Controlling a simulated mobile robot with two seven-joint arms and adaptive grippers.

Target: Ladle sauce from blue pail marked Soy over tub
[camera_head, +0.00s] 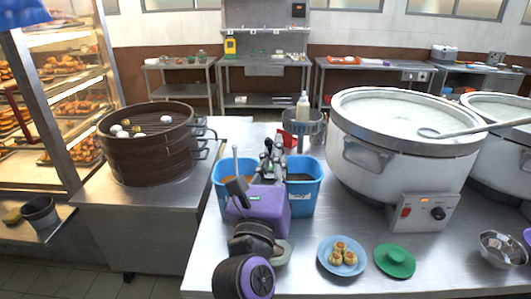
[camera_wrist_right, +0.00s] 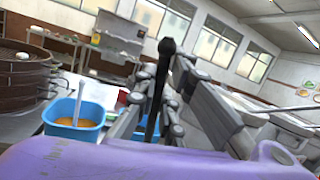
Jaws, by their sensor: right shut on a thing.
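Two blue pails stand side by side on the steel table. The left pail (camera_head: 219,173) holds orange sauce and a pale ladle handle (camera_head: 235,158); it also shows in the wrist view (camera_wrist_right: 73,132). The right pail (camera_head: 307,194) has dark contents and a small label too small to read. My right gripper (camera_head: 267,160) is above and between the pails, shut on an upright black handle (camera_wrist_right: 160,85), apparently a ladle's. The handle's lower end is hidden behind my purple wrist. A pale rim beneath my arm may be the tub (camera_head: 284,253); mostly hidden. My left gripper is out of view.
A large white stockpot (camera_head: 367,160) of congee with a ladle (camera_head: 465,131) stands right of the pails. A blue plate (camera_head: 343,270) with buns, a green lid (camera_head: 395,262) and a steel bowl (camera_head: 502,249) lie in front. A steamer (camera_head: 150,155) stands left.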

